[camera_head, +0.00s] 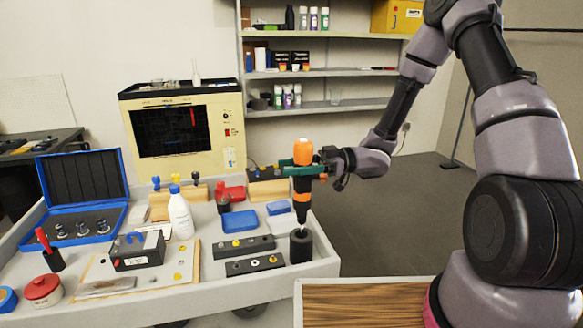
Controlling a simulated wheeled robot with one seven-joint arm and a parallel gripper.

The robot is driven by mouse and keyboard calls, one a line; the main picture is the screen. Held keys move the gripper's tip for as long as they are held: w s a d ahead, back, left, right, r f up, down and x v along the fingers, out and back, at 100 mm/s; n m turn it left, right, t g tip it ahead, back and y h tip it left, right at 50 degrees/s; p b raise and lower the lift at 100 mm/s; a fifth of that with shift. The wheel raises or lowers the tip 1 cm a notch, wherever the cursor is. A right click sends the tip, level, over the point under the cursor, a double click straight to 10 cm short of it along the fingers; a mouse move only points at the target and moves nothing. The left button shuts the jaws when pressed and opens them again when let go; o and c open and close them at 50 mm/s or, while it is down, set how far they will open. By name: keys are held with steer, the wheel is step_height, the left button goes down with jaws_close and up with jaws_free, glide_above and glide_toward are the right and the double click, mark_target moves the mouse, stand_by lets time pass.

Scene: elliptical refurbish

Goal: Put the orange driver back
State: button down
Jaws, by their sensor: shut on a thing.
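The orange driver (302,154) has an orange top, an orange lower band and a black body. It stands upright with its tip down. My gripper (303,170) is shut around its upper body from the right side. The driver's tip is at the top of a black cylindrical holder (301,247) at the right edge of the white workbench (215,299). I cannot tell how far the tip sits inside the holder.
Two dark blocks (255,264), blue boxes (240,220) and a white bottle (180,214) are left of the holder. A cream instrument (232,135) stands behind. A wooden-topped table (365,304) is in front right. The floor right of the bench is clear.

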mark_target(294, 198)
steer(key=shift+f, duration=0.1)
steer(key=shift+f, duration=2.6)
steer(key=shift+f, duration=1.85)
steer(key=shift+c, duration=1)
jaws_free()
